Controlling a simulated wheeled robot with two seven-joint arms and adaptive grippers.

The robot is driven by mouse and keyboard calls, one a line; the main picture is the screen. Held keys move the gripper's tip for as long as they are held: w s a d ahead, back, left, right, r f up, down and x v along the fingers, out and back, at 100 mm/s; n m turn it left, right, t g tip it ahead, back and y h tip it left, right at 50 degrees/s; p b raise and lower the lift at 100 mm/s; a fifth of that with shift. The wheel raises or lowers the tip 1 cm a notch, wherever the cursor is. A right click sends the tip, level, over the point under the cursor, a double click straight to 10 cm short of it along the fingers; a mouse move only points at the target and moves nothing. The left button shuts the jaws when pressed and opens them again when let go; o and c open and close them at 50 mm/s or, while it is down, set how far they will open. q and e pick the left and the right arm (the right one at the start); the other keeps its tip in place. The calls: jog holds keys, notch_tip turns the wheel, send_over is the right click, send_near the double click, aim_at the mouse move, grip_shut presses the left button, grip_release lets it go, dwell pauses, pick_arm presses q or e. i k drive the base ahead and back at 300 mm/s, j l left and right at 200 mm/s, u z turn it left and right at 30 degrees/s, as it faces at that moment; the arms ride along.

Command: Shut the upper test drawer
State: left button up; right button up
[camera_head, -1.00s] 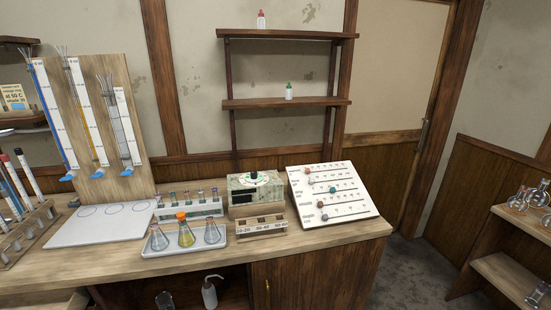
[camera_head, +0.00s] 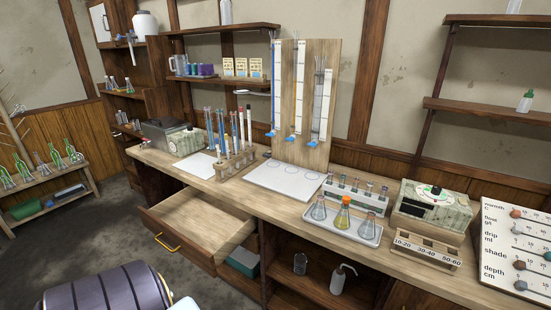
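The upper drawer (camera_head: 198,222) stands pulled far out from the front of the long wooden bench, left of the middle. It looks empty inside, and a brass handle (camera_head: 166,243) is on its front. Below and to its right, a lower drawer (camera_head: 238,282) also appears partly out, with a dark green box (camera_head: 243,262) in it. Much of the lower drawer is hidden under the upper one. Part of my arm, dark with pale rings, shows at the bottom left. Neither of my grippers is in view.
The bench top (camera_head: 285,207) holds a test tube rack (camera_head: 232,160), a flask tray (camera_head: 342,228), a burette board (camera_head: 305,105) and a dial box (camera_head: 432,205). A low shelf (camera_head: 50,203) with flasks stands at the left. The floor before the drawer is clear.

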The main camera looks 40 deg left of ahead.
aim_at(203, 228)
jog(key=u, duration=2.45)
